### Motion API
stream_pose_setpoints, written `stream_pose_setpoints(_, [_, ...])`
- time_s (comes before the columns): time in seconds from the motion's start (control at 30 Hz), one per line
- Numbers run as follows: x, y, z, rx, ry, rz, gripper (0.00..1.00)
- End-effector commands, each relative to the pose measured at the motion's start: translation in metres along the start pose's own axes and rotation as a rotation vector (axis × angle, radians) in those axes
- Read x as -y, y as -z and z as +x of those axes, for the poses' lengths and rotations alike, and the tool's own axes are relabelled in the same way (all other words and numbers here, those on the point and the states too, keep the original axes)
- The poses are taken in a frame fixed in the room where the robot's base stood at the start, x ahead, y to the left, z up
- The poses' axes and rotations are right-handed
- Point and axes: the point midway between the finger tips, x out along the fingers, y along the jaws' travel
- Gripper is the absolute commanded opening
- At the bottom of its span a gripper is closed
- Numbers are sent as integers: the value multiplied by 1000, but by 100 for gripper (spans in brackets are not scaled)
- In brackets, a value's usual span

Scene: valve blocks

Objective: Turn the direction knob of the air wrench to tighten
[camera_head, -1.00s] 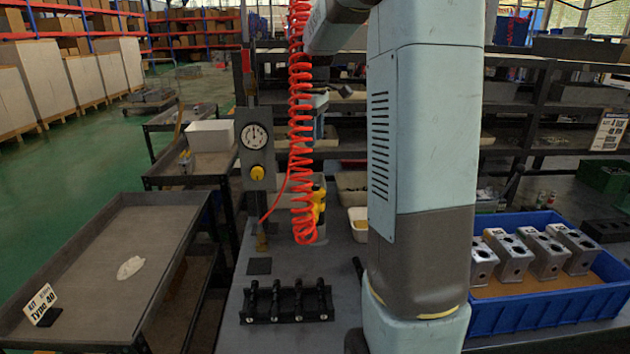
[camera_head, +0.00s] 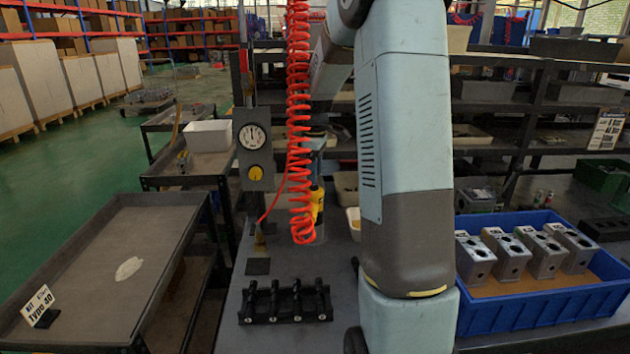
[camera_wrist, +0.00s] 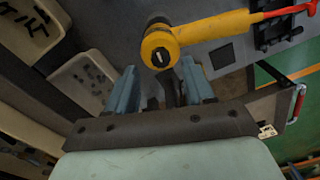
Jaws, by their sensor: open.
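The yellow air wrench (camera_wrist: 200,32) shows large in the wrist view, its round rear end facing my camera. A dark direction knob (camera_wrist: 160,57) with a pale mark sits in that end. The mark looks roughly upright in the picture; its setting cannot be read. My gripper (camera_wrist: 159,68) is open, its two light blue fingers on either side below the wrench's rear end. I cannot tell whether they touch it. In the head view the wrench (camera_head: 317,203) is partly hidden behind the red coiled hose, and the knob does not show.
A red coiled hose (camera_head: 299,120) hangs beside the wrench. A gauge panel (camera_head: 255,150) stands left of it. A black rack with several bolts (camera_head: 285,302) lies on the bench. A blue bin (camera_head: 540,312) holds several metal valve blocks (camera_head: 508,253). White bins (camera_wrist: 85,80) lie left in the wrist view.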

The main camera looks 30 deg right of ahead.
Motion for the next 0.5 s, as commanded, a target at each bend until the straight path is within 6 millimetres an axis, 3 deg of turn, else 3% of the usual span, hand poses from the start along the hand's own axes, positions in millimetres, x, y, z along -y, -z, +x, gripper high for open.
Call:
stream_pose_setpoints(0.2, [0, 0, 25, 1, 1, -1, 53])
stream_pose_setpoints(0.5, [0, 0, 32, 0, 0, 0, 53])
